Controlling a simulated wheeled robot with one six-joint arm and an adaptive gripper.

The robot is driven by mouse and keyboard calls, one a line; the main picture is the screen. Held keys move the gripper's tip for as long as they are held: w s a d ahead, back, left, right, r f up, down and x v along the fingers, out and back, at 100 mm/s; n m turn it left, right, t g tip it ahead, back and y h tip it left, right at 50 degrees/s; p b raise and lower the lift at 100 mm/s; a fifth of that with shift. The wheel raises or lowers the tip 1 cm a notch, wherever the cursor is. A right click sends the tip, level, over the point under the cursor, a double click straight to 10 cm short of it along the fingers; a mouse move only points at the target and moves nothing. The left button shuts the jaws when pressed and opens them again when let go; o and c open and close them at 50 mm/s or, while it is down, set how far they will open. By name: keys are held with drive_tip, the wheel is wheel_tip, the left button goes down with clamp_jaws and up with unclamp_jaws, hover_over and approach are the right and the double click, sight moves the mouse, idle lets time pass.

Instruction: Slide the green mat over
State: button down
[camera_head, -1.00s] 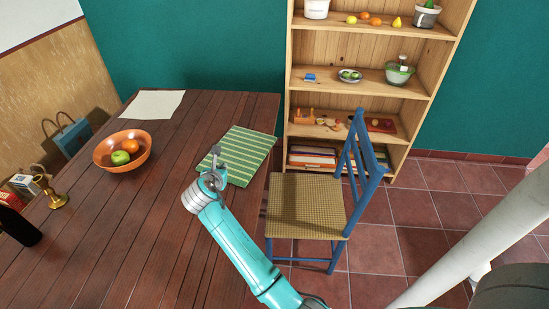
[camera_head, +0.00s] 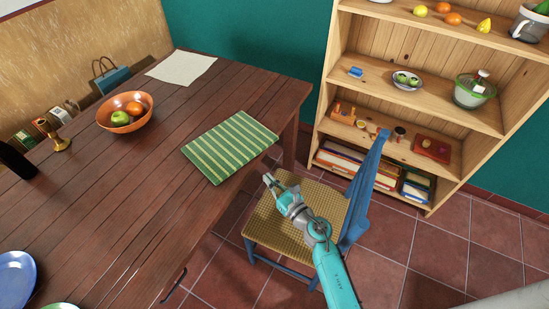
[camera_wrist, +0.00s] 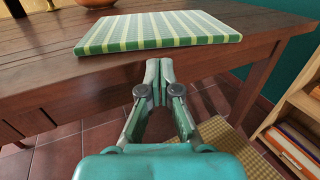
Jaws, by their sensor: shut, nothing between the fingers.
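The green mat (camera_head: 231,146) with pale yellow stripes lies flat on the wooden table near its right edge. It also shows in the wrist view (camera_wrist: 158,30), ahead of and above my fingertips. My gripper (camera_head: 268,180) is off the table's edge, to the lower right of the mat and over the chair seat. In the wrist view my gripper (camera_wrist: 159,68) has its fingertips together with nothing between them. It is apart from the mat, close to the table's side.
The table (camera_head: 120,200) is bare left of the mat. An orange fruit bowl (camera_head: 124,113), a paper sheet (camera_head: 181,68) and a blue plate (camera_head: 14,276) stand farther off. A blue chair (camera_head: 366,190) is beside the table under my arm. A wooden shelf (camera_head: 415,108) stands behind.

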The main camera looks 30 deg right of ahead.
sight(248, 160)
drive_tip(key=shift+y, duration=0.3)
drive_tip(key=x, duration=0.6)
drive_tip(key=f+x, duration=0.1)
drive_tip(key=x, duration=0.2)
drive_tip(key=shift+w+a, duration=0.1)
drive_tip(key=shift+x, duration=1.6)
